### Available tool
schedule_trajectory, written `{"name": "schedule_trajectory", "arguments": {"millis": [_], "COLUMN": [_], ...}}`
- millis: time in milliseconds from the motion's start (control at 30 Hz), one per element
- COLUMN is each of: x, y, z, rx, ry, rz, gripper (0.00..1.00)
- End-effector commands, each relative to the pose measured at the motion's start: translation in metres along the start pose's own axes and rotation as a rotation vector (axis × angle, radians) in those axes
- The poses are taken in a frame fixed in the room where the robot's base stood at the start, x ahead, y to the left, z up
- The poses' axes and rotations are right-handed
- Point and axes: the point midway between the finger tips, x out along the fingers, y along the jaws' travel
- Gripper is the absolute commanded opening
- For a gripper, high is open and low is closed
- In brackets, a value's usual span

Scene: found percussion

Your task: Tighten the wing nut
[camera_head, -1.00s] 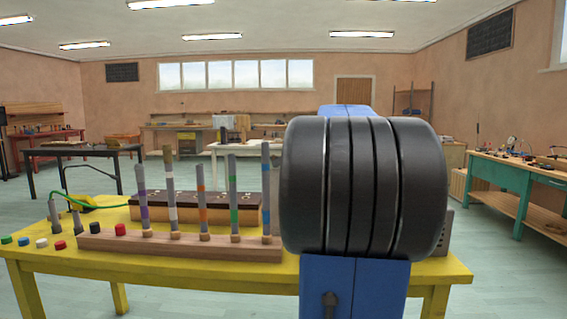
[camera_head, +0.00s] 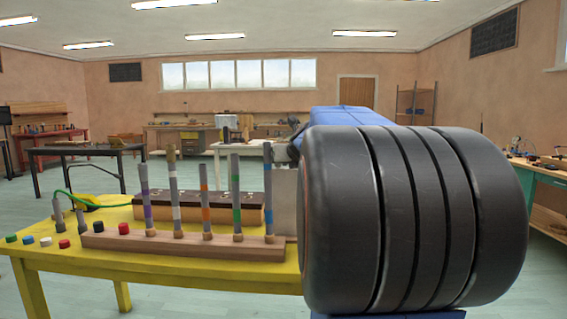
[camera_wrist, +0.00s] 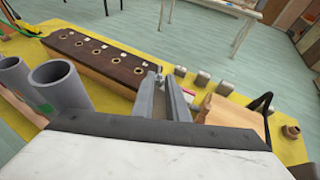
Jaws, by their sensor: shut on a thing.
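My gripper (camera_wrist: 163,98) shows in the wrist view as two grey fingers reaching over the yellow table, beside the dark-topped wooden block. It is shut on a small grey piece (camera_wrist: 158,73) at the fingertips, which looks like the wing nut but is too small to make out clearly. The fingers hide most of it and whatever it sits on. In the head view my own arm's large dark joint hides the gripper and the table's right part.
The yellow table (camera_head: 160,264) holds a rack of upright banded tubes (camera_head: 206,205) in front of the dark-topped block (camera_head: 240,214). Coloured caps (camera_head: 65,244) lie at its left. In the wrist view, open grey tubes (camera_wrist: 62,85) stand close at left and metal pieces (camera_wrist: 203,77) lie beyond.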

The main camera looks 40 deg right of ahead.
Motion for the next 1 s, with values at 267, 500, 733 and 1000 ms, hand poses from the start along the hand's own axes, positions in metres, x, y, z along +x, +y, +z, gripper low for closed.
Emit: {"name": "schedule_trajectory", "arguments": {"millis": [267, 500, 733, 1000], "x": [0.0008, 0.0006, 0.0004, -0.0008], "y": [0.0037, 0.0035, 0.0034, 0.0034], "z": [-0.002, -0.0007, -0.0004, 0.0], "rx": [0.028, 0.034, 0.034, 0.034], "ry": [0.002, -0.003, -0.003, -0.004], "rz": [-0.07, -0.082, -0.082, -0.082], "gripper": [0.0, 0.0, 0.35, 0.35]}}
